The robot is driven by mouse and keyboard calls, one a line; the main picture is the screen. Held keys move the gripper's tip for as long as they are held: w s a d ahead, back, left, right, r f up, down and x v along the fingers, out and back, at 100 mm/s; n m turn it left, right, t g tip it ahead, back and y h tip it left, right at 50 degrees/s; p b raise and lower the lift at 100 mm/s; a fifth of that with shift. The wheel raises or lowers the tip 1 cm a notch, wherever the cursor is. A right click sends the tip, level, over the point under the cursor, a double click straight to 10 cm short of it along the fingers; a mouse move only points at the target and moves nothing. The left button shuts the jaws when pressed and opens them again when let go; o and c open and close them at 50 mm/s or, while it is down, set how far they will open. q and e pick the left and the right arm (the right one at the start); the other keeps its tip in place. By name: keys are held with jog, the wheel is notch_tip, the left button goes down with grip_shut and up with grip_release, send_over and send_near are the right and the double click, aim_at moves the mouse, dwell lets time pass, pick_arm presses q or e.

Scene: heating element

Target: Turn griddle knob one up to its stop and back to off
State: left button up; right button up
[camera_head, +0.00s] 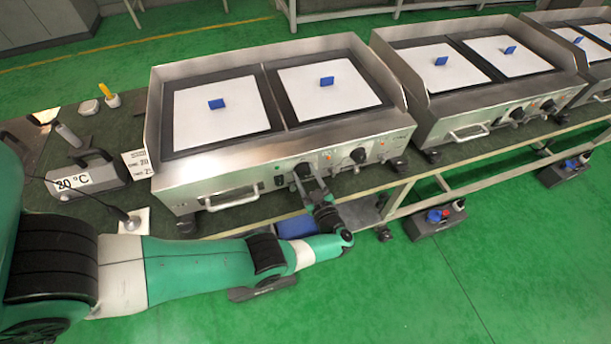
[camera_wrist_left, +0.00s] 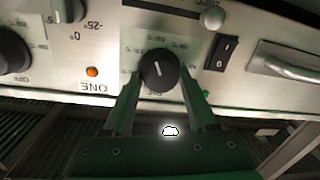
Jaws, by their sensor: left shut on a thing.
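The near griddle (camera_head: 225,160) stands on the bench with two black knobs on its front panel. My left gripper (camera_head: 306,178) reaches up to the left one of these, knob one (camera_head: 302,171). In the left wrist view, knob one (camera_wrist_left: 159,69) is round and black with a white pointer line, slightly tilted from vertical in the picture. The two fingers of my left gripper (camera_wrist_left: 160,90) are shut on its sides. The label ONE (camera_wrist_left: 93,87) and an orange lamp (camera_wrist_left: 92,72) sit beside it. My right gripper is not in view.
The second knob (camera_head: 358,155) is close to the right of my gripper. A drawer handle (camera_head: 231,199) and a black rocker switch (camera_wrist_left: 221,52) are on the other side. A second griddle (camera_head: 470,100) stands to the right. A temperature meter (camera_head: 88,172) is at the left.

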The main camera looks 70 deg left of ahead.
pick_arm(q)
jog(key=shift+m, duration=1.2)
jog(key=o, duration=1.4)
jog(key=shift+c, duration=0.2)
jog(key=d+b, duration=0.1)
jog(key=d, duration=1)
jog(key=shift+d+b, duration=0.3)
jog(key=shift+d, duration=0.05)
jog(key=shift+r, duration=0.1)
